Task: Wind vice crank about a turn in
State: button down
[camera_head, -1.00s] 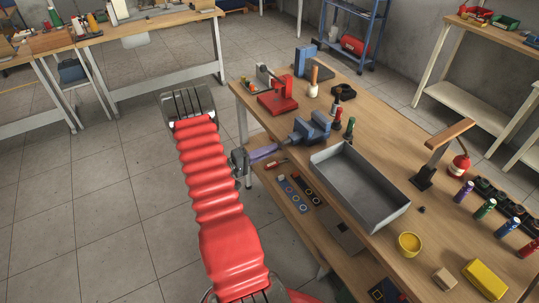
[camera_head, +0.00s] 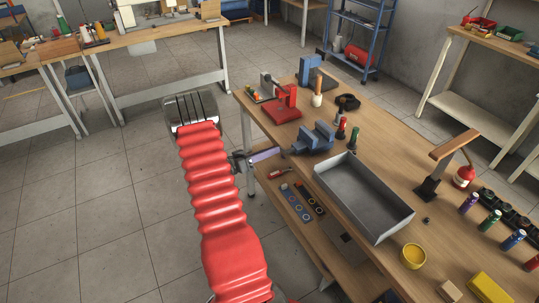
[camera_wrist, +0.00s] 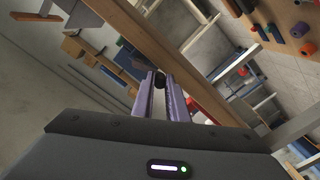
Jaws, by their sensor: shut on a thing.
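The blue vice (camera_head: 313,138) stands at the left edge of the wooden workbench, behind the grey tray. My gripper (camera_head: 281,150) reaches in from the left at bench-edge height, its purple fingers pointing at the vice's front. In the wrist view, the two purple fingers (camera_wrist: 160,82) close around a small dark knob, the vice crank's handle (camera_wrist: 160,78). The gripper is shut on it. The rest of the crank is too small and dark to make out, and its angle cannot be told.
A grey metal tray (camera_head: 365,196) sits right of the vice. A red press (camera_head: 284,104) stands behind it, with red and green bottles beside it. A lower shelf (camera_head: 290,215) holds tools under my gripper. Open floor lies left.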

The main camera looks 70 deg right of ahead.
dwell(0.3)
jog(key=c, duration=1.7)
grip_release()
jog(key=shift+c, duration=0.2)
jog(key=shift+w, duration=0.1)
jog(key=v, duration=1.3)
jog(key=shift+w+a, duration=0.25)
